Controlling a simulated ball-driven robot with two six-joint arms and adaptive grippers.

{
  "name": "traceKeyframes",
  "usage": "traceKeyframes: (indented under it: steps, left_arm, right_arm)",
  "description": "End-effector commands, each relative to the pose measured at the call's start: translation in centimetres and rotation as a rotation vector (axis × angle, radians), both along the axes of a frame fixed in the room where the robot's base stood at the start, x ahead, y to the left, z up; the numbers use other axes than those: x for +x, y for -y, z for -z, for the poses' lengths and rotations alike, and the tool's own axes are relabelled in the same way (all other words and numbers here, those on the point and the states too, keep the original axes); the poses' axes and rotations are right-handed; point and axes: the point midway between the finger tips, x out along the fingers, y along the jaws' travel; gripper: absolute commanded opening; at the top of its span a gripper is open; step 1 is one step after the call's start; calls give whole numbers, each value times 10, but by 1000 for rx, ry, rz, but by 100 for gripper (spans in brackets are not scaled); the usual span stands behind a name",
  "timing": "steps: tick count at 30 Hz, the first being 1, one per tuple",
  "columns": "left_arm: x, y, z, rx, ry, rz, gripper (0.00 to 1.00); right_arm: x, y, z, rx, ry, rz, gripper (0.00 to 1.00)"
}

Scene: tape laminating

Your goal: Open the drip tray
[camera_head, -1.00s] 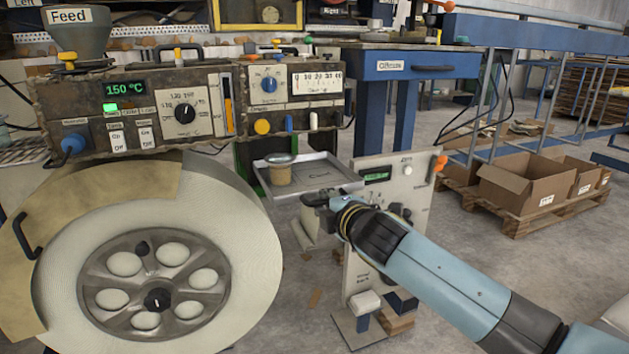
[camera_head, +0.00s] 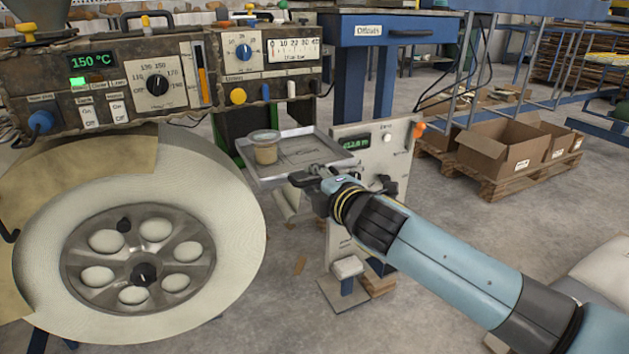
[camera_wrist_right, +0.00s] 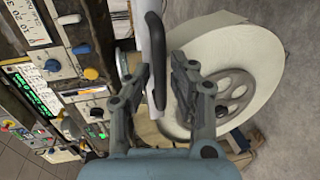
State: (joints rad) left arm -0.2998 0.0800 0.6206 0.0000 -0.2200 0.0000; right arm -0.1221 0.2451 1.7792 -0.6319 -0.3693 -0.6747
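The drip tray (camera_head: 337,150) is a shallow grey metal tray below the right end of the control box. Its dark handle (camera_wrist_right: 157,62) shows in the right wrist view as an upright bar between my fingertips. A lidded, tan-filled cup (camera_head: 265,148) stands on the tray's left part. My right gripper (camera_head: 308,177) is at the tray's front edge; in the wrist view its fingers (camera_wrist_right: 163,80) stand apart, one on each side of the handle. A gap shows on the right; contact on the left is unclear. My left gripper is not in view.
A large white tape roll (camera_head: 225,215) stands left of the tray. The control box (camera_head: 158,78) is behind it. Open floor (camera_head: 270,315) lies in front. Cardboard boxes (camera_head: 500,145) sit on a pallet at right.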

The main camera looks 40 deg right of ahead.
Motion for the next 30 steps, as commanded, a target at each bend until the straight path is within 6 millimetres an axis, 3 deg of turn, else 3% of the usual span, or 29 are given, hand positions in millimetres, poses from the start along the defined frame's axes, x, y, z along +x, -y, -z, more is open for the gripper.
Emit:
traceKeyframes:
  steps: [9, 13, 24, 30]
  left_arm:
    - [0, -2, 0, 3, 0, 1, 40]
    - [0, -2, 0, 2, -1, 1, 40]
    - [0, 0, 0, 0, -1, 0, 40]
    - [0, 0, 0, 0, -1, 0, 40]
  right_arm:
    - [0, 0, 0, 0, 0, 0, 34]
    - [-9, -2, 0, 1, -3, 0, 34]
    - [-83, -20, -17, 1, -4, 0, 34]
    - [-109, -26, -23, 0, -2, 0, 34]
